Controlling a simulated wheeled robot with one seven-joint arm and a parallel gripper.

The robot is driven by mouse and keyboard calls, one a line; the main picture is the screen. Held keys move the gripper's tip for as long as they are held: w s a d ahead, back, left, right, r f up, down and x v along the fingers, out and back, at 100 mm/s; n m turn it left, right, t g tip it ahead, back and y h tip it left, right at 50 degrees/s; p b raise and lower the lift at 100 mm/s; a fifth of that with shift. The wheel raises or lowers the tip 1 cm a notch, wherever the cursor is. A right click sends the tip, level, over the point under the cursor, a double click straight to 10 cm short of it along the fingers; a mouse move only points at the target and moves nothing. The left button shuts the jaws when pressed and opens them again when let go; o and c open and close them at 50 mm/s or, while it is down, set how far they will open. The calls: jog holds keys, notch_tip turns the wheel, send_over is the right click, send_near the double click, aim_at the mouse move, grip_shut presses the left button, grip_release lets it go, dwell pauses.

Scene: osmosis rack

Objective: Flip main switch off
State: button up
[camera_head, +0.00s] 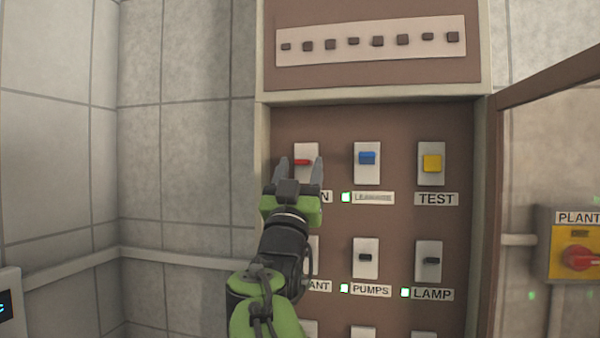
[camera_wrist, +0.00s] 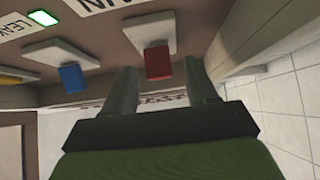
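The main switch is a red lever (camera_head: 302,162) on a white plate (camera_head: 306,150) at the top left of the brown panel. Its label is partly hidden behind my gripper, with only the last letter or so showing. In the wrist view the red lever (camera_wrist: 158,62) sticks out beyond and between my fingertips. My gripper (camera_head: 299,172) is open, its two grey fingers reaching toward the panel on either side of the lever. It also shows in the wrist view (camera_wrist: 163,84). I cannot tell whether either finger touches the lever.
A blue switch (camera_head: 367,158) sits right of the red one, then a yellow TEST switch (camera_head: 432,163). PUMPS (camera_head: 366,257) and LAMP (camera_head: 431,260) switches are below. An open door (camera_head: 495,200) stands at right, near a yellow box with a red knob (camera_head: 580,258).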

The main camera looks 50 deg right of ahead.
jog(key=shift+s+a+g, duration=0.1)
jog(key=shift+g, duration=0.2)
jog(key=b+v, duration=0.9)
jog(key=v, duration=0.6)
jog(key=shift+f, duration=0.35)
